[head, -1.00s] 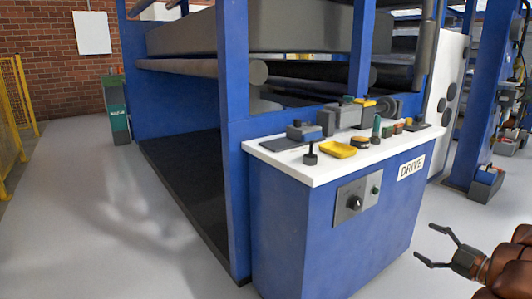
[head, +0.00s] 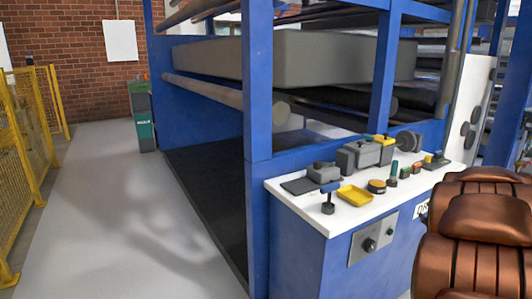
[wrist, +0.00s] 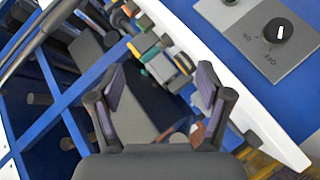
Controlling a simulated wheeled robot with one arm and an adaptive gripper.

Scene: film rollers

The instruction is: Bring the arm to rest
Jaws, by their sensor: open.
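My gripper (wrist: 155,100) shows in the wrist view with its two dark fingers spread apart and nothing between them. Beyond the fingers, the wrist view shows the blue machine frame and the white-topped console, seen at a tilt. In the head view, my copper-coloured arm fills the lower right, in front of the right end of the console. The gripper itself is hidden in the head view.
The blue console (head: 305,245) carries a yellow tray (head: 354,194), a grey device (head: 362,155) and several small items on its white top. A rotary knob (wrist: 278,31) is on its front. Yellow fencing (head: 25,140) stands left. The grey floor (head: 100,220) between is clear.

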